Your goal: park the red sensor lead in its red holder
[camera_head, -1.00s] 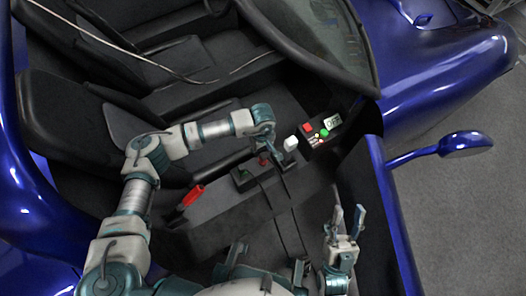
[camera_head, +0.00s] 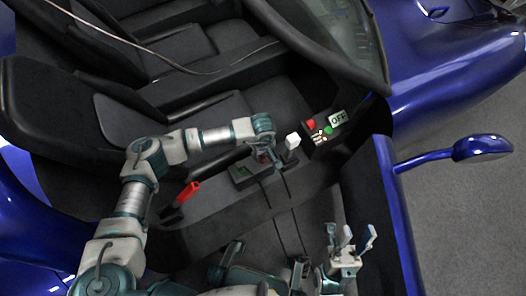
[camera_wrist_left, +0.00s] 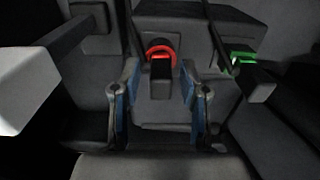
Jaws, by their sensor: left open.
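My left gripper (camera_head: 267,158) is open over the dark console in the head view. In the left wrist view its two fingers (camera_wrist_left: 160,82) stand on either side of a dark block (camera_wrist_left: 160,78) with a bright red ring (camera_wrist_left: 161,50) at its far end. The block looks like the red sensor lead's plug and the ring like the red holder; whether the plug sits inside the ring I cannot tell. The fingers show gaps to the block. My right gripper (camera_head: 350,236) is open and empty at the lower right of the head view.
A green-lit holder (camera_wrist_left: 243,60) with a dark block stands right of the red ring. A white knob (camera_head: 292,141) and a button box (camera_head: 324,134) reading OFF lie right of my left gripper. A red-handled lever (camera_head: 189,192) is left. Dark cables (camera_head: 286,187) run across the console.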

